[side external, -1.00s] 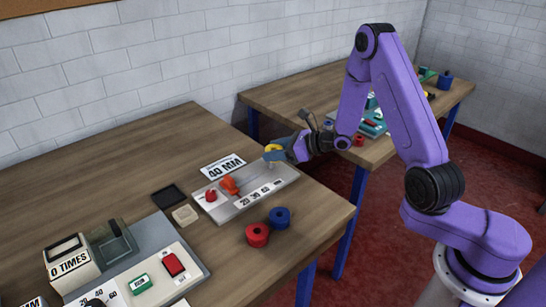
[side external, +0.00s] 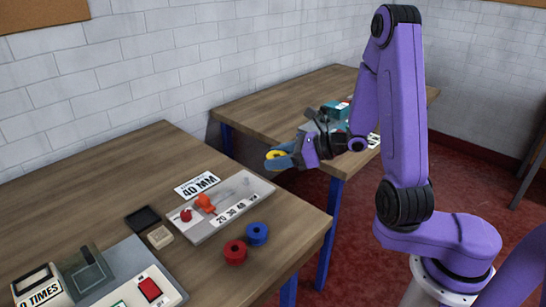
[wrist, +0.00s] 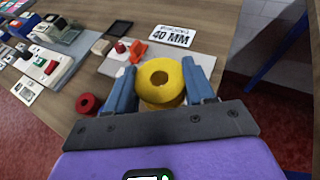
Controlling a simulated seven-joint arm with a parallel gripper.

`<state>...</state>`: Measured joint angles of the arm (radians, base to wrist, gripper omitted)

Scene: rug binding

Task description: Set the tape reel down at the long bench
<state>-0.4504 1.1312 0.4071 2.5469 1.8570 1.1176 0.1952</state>
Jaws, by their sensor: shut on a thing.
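The tape reel, a yellow ring (side external: 277,155), is clamped between the blue fingers of my gripper (side external: 285,160). It also fills the middle of the wrist view (wrist: 160,78), one finger on each side and its hole facing the camera. The reel is in the air by the right edge of the near wooden bench (side external: 90,185), which looks the larger of two benches. The exact height is hard to tell. On that bench a red reel (side external: 235,251) and a blue reel (side external: 257,234) lie near the front corner.
A pale tray (side external: 245,192) holds an orange tool and a red piece. A "40 MM" card (side external: 197,185) lies behind it. A black dish (side external: 142,218) and a beige block (side external: 160,237) are left of it. The second bench (side external: 270,105) stands behind, across a gap.

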